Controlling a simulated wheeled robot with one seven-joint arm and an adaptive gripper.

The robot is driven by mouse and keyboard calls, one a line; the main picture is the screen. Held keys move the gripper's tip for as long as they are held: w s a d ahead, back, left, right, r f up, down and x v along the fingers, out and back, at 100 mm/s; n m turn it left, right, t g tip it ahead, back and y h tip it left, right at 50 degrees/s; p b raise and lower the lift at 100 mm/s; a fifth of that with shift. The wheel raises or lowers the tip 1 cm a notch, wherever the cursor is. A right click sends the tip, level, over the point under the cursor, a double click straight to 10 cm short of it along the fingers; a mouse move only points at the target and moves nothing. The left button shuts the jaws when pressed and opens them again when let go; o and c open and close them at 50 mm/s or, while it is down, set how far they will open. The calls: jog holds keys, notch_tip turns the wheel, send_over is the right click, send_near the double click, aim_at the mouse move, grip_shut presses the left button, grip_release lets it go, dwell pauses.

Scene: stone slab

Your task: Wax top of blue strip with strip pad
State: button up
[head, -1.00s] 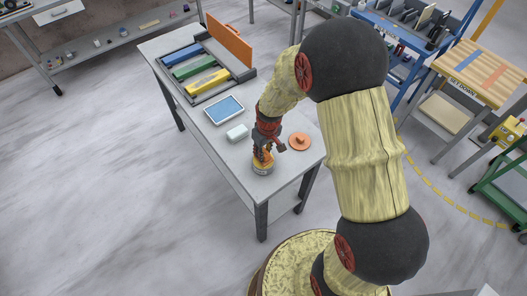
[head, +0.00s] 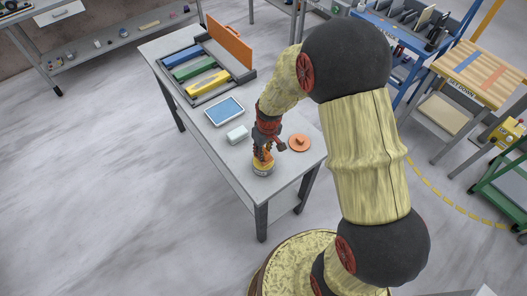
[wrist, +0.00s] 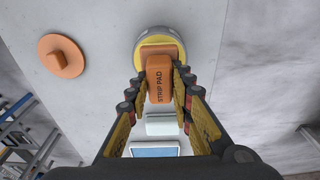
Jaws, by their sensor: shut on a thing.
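My gripper (wrist: 162,88) is shut on the orange strip pad (wrist: 159,84), whose "STRIP PAD" label faces the wrist camera. The pad's wide end is over a round yellow-topped tin (wrist: 137,62); I cannot tell whether they touch. In the head view the tin (head: 263,170) stands near the table's front corner, with my gripper (head: 263,156) right above it. The blue strip (head: 182,55) lies in a dark rack at the table's far end, well away from my gripper, with its top uncovered.
The rack also holds a green strip (head: 193,67) and a yellow strip (head: 208,82), with an upright orange board (head: 230,42) along its right side. A blue-topped tray (head: 224,110) and a white block (head: 237,133) lie between rack and tin. An orange knobbed disc (head: 300,142) is right of my gripper.

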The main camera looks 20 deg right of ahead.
jog(key=shift+r+p, duration=1.55)
jog(key=shift+r, duration=1.2)
jog(key=shift+s+f, duration=0.1)
